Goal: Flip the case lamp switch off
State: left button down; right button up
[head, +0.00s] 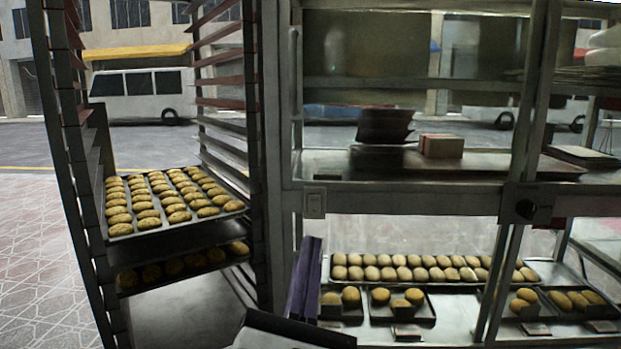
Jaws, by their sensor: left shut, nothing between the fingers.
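The lamp switch (315,203) is a small pale plate on the left front post of the display case (420,200), at the height of the middle rail. Its on or off position is too small to tell. My left gripper (311,243) points up from the bottom of the head view, with its dark fingers closed together and empty. The fingertips show just below the switch in the picture, with a small visible gap. I cannot tell how far they are from it in depth. My right gripper is not in view.
A tall rack (255,190) stands left of the case, holding a tray of cookies (155,226) and a darker tray below. Inside the case are a lower tray of cookies (430,285), small trays, dark stacked bowls (384,126) and a box (441,146).

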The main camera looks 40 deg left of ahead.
aim_at(312, 200)
pick_arm(q)
jog(key=shift+w+a+f+n+g+p, duration=0.2)
jog(key=shift+w+a+n+g+p, duration=0.1)
jog(key=shift+n+g, duration=0.5)
jog(key=shift+w+a+f+n+g+p, duration=0.25)
jog(key=shift+n+g, duration=0.2)
jog(key=shift+n, duration=0.6)
jog(key=shift+w+a+f+n+g+p, duration=0.2)
jog(key=shift+a+n+g, duration=0.15)
jog(key=shift+n+g, duration=0.45)
jog(key=p+x, duration=0.1)
jog(key=x, duration=1.3)
jog(key=shift+d, duration=0.1)
jog(key=shift+w+r, duration=0.1)
